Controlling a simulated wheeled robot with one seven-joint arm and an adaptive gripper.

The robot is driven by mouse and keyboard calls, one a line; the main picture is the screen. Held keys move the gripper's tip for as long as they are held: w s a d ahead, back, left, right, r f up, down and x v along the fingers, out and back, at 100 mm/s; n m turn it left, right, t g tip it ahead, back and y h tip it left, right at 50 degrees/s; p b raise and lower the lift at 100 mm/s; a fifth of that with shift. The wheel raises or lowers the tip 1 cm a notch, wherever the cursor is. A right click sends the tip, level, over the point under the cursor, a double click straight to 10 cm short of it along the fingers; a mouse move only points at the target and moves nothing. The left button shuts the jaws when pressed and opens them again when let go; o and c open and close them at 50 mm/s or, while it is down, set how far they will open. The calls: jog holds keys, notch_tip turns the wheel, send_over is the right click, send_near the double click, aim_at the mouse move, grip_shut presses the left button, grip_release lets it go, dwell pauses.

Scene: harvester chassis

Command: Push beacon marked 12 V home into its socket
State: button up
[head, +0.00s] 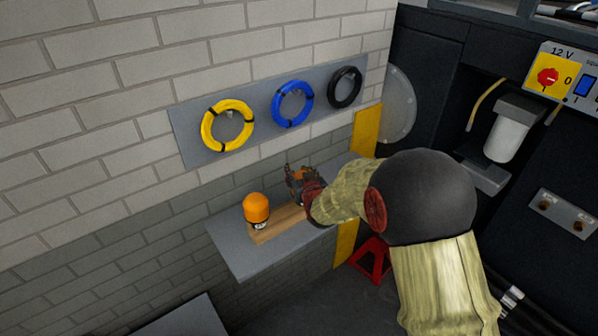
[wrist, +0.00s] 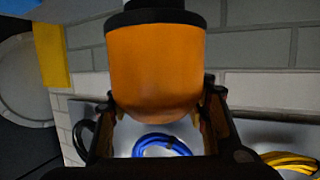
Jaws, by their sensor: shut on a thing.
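My gripper (head: 303,186) is shut on an orange beacon (wrist: 157,70), which fills the middle of the wrist view. Its rounded dome sits between the fingers and its black base points away from the gripper; no marking shows on it. In the head view my gripper, over the right end of the wooden block, largely hides this beacon. A second orange beacon (head: 257,208) stands upright at the left end of the block, with a small label too small to read. I cannot make out a socket for certain.
The wooden block (head: 266,233) lies on a grey shelf (head: 252,262) against the brick wall. Yellow (head: 227,126), blue (head: 293,103) and black (head: 345,87) coils hang above. The dark chassis at right carries a 12 V switch panel (head: 566,78) and a small plate (head: 563,212) with two brown fittings.

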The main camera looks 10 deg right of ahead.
grip_shut()
jog(key=shift+r, duration=0.15)
jog(key=shift+r+p, duration=0.75)
jog(key=shift+r, duration=2.2)
